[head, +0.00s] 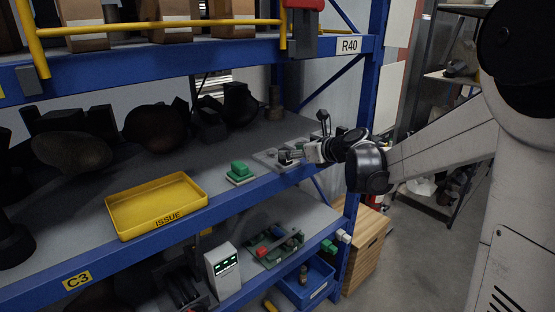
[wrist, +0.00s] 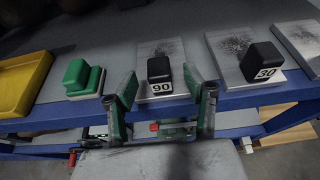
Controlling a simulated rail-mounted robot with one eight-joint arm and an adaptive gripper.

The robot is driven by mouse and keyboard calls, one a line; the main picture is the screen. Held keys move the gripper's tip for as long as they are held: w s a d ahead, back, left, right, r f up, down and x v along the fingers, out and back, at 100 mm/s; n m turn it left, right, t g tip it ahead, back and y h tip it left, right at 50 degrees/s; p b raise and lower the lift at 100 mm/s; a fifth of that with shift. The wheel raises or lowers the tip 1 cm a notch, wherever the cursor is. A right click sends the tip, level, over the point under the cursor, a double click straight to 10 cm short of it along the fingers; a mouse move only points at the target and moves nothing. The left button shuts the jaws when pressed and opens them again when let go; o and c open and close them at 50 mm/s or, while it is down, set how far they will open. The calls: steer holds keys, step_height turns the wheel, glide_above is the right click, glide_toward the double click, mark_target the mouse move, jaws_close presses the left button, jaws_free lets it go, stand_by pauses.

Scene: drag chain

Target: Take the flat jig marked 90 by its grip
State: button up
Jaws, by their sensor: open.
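The flat jig marked 90 (wrist: 147,50) is a grey plate with a black block grip (wrist: 158,68) standing on it. A white label reading 90 is at the grip's near side. My gripper (wrist: 160,84) is open and empty. In the wrist view its two green-padded fingers stand left and right of the grip, nearer the camera; I see no contact. In the head view my gripper (head: 288,157) is low over the right end of the middle shelf and hides part of the jigs there.
To the right lies another grey jig (wrist: 228,50) marked 30 with a black grip; a bare grey plate (wrist: 303,38) is beyond. To the left are a green block (wrist: 82,77) on a plate and a yellow ISSUE tray (head: 120,205). The blue shelf post (head: 366,90) stands near my arm.

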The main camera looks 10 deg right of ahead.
mark_target(276, 153)
steer(key=shift+p+x, duration=0.45)
steer(key=shift+x, duration=2.2)
steer(key=shift+s, duration=0.1)
jaws_close()
